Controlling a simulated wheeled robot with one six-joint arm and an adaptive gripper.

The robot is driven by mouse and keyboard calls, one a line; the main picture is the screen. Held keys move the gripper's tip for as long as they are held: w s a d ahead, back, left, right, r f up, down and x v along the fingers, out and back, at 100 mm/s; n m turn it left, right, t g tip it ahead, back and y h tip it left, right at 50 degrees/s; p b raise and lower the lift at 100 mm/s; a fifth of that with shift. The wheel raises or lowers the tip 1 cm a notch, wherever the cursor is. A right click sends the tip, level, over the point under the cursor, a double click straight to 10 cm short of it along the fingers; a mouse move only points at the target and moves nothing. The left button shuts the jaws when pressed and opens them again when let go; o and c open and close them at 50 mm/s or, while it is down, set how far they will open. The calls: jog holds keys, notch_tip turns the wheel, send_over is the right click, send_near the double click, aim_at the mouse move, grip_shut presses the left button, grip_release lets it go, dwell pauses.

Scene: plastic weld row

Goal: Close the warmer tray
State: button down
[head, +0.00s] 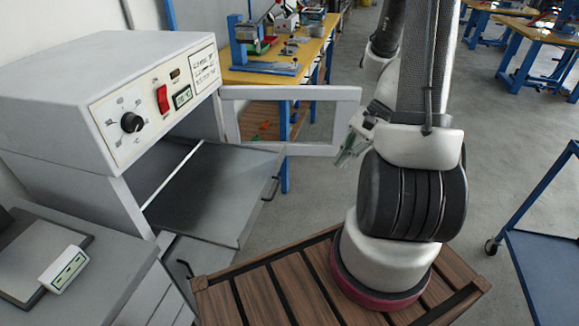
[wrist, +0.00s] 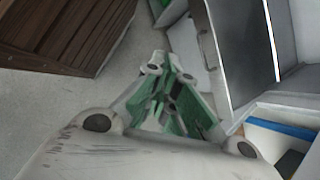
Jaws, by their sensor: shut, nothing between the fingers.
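The warmer (head: 75,95) is a white cabinet with a dial and a red switch on its front panel. Its tray (head: 215,190), a dark grey flat sheet, is pulled well out of the opening. A dark handle (head: 270,188) is on the tray's right edge. The windowed warmer door (head: 290,92) stands swung open behind the tray. My gripper (head: 352,145) is shut and empty, right of the tray handle and near the door's free end, apart from the handle. In the wrist view, my gripper (wrist: 170,88) points toward a grey panel that looks like the tray (wrist: 238,45).
A lower panel with a dark handle (head: 186,268) is below the tray. A grey bench (head: 85,270) stands at lower left. A yellow workbench (head: 275,62) is behind the door. A blue cart (head: 548,260) stands at right. Floor between door and cart is clear.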

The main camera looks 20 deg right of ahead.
jog(key=w+d+f+m+t, duration=0.1)
jog(key=w+f+m+t, duration=0.25)
jog(key=w+m, duration=0.25)
jog(key=w+d+f+m+t, duration=0.1)
jog(key=w+f+m+t, duration=0.1)
jog(key=w+f+m, duration=0.4)
jog(key=w+a+f, duration=0.6)
jog(key=w+a, duration=0.2)
jog(key=shift+a, duration=0.25)
jog(key=shift+a, duration=0.1)
send_near(200, 155)
jog(key=x, duration=0.5)
jog(key=shift+s+f, duration=0.2)
jog(key=shift+f, duration=0.15)
jog(key=shift+w+a+r, duration=0.1)
jog(key=shift+w+a, duration=0.1)
